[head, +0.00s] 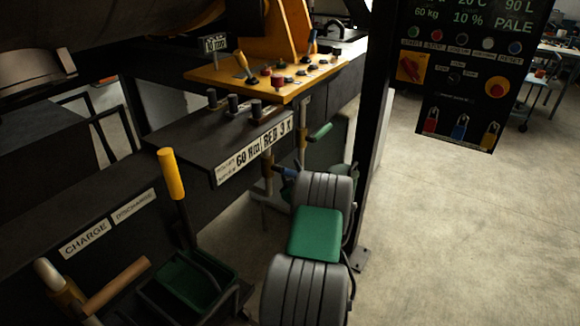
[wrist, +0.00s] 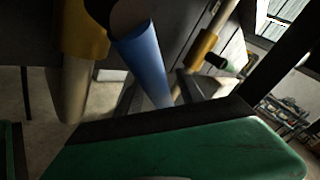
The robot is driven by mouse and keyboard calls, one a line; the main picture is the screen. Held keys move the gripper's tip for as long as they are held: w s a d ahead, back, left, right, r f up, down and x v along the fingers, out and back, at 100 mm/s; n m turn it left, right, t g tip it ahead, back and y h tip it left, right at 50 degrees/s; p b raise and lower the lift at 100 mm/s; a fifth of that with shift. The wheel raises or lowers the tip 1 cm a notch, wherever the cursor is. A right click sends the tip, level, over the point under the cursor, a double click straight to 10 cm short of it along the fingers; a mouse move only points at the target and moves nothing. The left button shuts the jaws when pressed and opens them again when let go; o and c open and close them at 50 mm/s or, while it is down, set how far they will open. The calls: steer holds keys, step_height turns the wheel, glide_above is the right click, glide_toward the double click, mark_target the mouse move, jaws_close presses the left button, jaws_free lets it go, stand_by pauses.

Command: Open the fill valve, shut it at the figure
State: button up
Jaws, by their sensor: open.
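A blue lever handle (wrist: 148,60) slants across the middle of the wrist view, near brass-coloured pipe fittings (wrist: 82,30). In the head view a small bit of blue handle (head: 284,171) shows just left of my wrist. My gripper (wrist: 157,88) is open, its dark fingers partly seen around the lower end of the blue handle; I cannot tell whether they touch it. A green-handled lever (head: 320,131) sits on another pipe behind. No label naming the fill valve is readable. The dark panel (head: 462,75) reads 60 kg, 20 C, 10 %, 90 L, PALE.
A yellow-handled lever (head: 172,175) stands near the CHARGE and DISCHARGE labels. A yellow control deck (head: 280,85) is above.

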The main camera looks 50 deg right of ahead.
steer(key=shift+w+d, duration=0.35)
steer(key=shift+w, duration=0.1)
jaws_close()
stand_by(1.1)
